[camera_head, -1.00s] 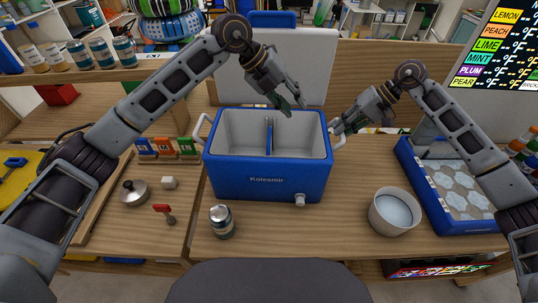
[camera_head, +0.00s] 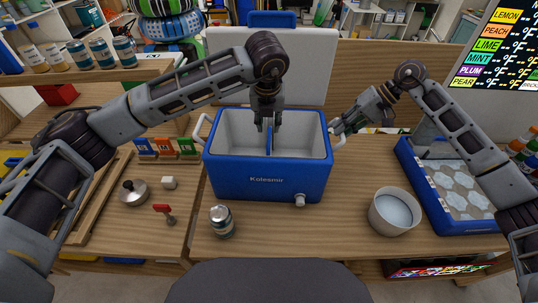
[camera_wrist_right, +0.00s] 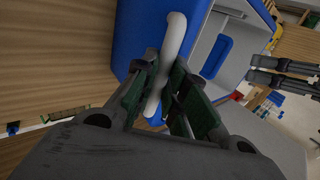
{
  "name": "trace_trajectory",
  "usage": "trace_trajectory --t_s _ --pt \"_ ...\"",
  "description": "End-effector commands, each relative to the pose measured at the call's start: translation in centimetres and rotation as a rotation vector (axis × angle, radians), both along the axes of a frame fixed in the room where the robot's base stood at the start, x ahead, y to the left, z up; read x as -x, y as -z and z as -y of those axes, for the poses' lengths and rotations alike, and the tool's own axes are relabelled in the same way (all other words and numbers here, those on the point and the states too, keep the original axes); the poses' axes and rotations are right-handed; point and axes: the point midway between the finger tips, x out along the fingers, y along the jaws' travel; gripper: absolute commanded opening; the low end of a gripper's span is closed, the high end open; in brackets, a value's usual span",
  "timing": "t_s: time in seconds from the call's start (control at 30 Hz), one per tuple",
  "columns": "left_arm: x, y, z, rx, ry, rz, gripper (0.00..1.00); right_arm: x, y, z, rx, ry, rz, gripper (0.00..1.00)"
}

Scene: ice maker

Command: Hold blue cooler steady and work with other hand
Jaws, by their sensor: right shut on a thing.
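The blue cooler (camera_head: 265,182) stands open on the wooden table in the head view, with a pale interior and a blue divider (camera_head: 268,141) inside. My right gripper (camera_head: 337,126) is at the cooler's right side. In the right wrist view it (camera_wrist_right: 163,72) is shut on the white side handle (camera_wrist_right: 174,38). My left gripper (camera_head: 267,127) points down over the cooler's opening, at the top of the divider. Its two fingers look apart in the right wrist view (camera_wrist_right: 250,69), with the divider (camera_wrist_right: 216,57) just beyond them. I cannot tell whether they touch it.
A white bowl (camera_head: 394,211) and a blue tray of pale blocks (camera_head: 468,226) stand to the right. The cooler's white lid (camera_head: 315,72) stands behind it.

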Motion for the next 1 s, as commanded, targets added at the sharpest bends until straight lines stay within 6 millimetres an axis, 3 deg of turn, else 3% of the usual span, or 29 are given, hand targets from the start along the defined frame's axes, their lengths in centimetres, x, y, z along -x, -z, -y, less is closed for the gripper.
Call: trace_trajectory --t_s 0.37,1.0 --pt "-0.2 0.8 0.0 0.002 0.001 -0.002 0.30 0.0 0.0 0.0 0.000 0.001 0.000 0.00" --pt "-1.8 5.9 0.1 0.001 0.000 -0.002 0.30 0.0 0.0 0.0 0.000 0.001 0.000 0.00"
